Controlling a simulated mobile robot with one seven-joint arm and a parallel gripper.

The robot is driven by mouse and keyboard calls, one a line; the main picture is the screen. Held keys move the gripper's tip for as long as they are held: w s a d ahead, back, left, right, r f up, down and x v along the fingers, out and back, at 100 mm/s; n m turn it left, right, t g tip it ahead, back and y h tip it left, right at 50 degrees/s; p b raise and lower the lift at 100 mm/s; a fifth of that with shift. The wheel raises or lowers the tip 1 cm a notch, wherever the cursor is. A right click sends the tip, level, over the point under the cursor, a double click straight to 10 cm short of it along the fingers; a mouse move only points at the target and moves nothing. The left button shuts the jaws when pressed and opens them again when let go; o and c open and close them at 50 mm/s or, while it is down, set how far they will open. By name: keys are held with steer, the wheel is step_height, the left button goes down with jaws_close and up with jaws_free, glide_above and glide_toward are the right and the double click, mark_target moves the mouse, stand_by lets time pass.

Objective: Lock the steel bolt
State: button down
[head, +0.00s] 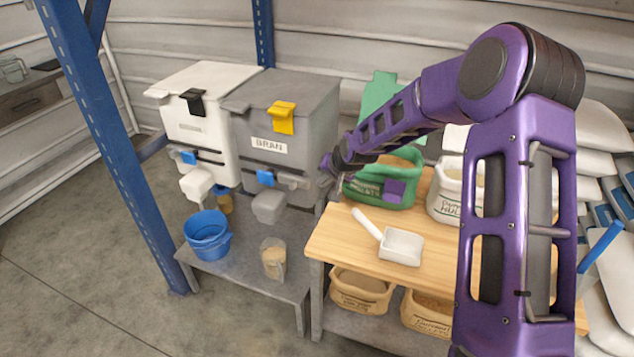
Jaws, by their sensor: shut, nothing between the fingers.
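The grey hopper labelled BRAN (312,115) stands on a low grey bench and has a yellow lid latch (281,117). A blue tab (265,178) sits low on its front, above its grey spout. Right of the tab is a small pale metal fitting (293,182), perhaps the steel bolt; its position is too small to read. The white hopper (205,85) beside it has a black latch and a similar blue tab (188,157). My gripper (324,177) is shut and empty near the grey hopper's lower right front. I cannot tell whether it touches anything.
A blue bucket (207,235) and a clear container (273,258) stand on the bench (235,275). A wooden table (340,247) at right holds a white scoop (400,245) and open sacks. A blue post (115,150) rises at left.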

mark_target(291, 184)
steer(key=w+a+f, duration=0.1)
steer(key=f, duration=0.1)
steer(key=w+a+f, duration=0.2)
steer(key=w+a+f+b, duration=0.1)
steer(key=w+a+f, duration=0.1)
steer(key=shift+w+a+f, duration=0.1)
steer(key=shift+a+f, duration=0.1)
steer(key=shift+f, duration=0.05)
steer(key=shift+w+a, duration=0.15)
steer(key=shift+a, duration=0.25)
steer(key=shift+w+a+b, duration=0.2)
steer(key=shift+a+b, duration=0.1)
steer(key=shift+a, duration=0.25)
steer(key=shift+w+a+b, duration=0.2)
steer(key=shift+a+b, duration=0.05)
steer(key=shift+a, duration=0.3)
steer(key=shift+w+a+r, duration=0.1)
steer(key=shift+w+a, duration=0.05)
steer(key=shift+a, duration=0.35)
steer(key=shift+d, duration=0.1)
